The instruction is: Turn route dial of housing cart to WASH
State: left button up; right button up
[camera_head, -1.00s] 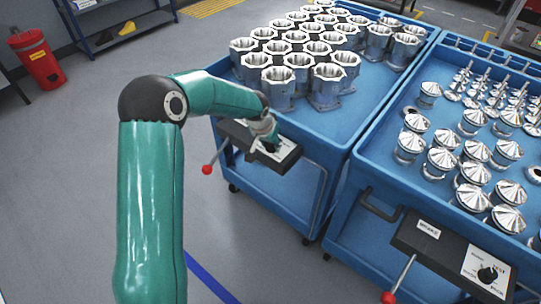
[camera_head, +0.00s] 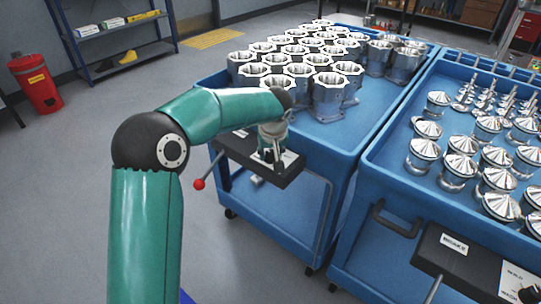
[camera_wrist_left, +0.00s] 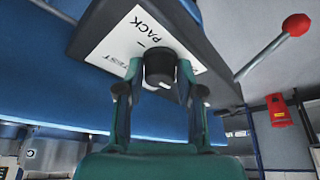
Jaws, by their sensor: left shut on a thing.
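The housing cart (camera_head: 345,140) is blue and carries rows of machined metal housings (camera_head: 328,95). A dark control panel (camera_head: 285,176) with a white label plate sits on its near end. My left gripper (camera_head: 270,153) reaches down to this panel and mostly hides the dial in the head view. In the left wrist view the black dial knob (camera_wrist_left: 159,66) is between the fingers of my left gripper (camera_wrist_left: 158,82), which is shut on it. The plate (camera_wrist_left: 128,42) reads PACK, and part of TEST shows. The dial's pointer and the WASH mark are not visible. My right gripper is not in view.
A lever with a red ball (camera_head: 199,184) stands out from the panel's left side. A second blue cart (camera_head: 395,160) with conical-topped metal parts stands close on the right, with its own panel (camera_head: 470,262). A red bin (camera_head: 37,85) and shelf (camera_head: 115,45) stand at the back left.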

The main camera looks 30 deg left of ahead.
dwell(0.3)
pick_arm(q)
jog(key=o, duration=1.1)
jog(key=shift+o, duration=0.2)
jog(key=shift+r, duration=0.1)
jog(key=v, duration=1.1)
jog(key=shift+r, duration=0.3)
jog(key=shift+s+d, duration=0.1)
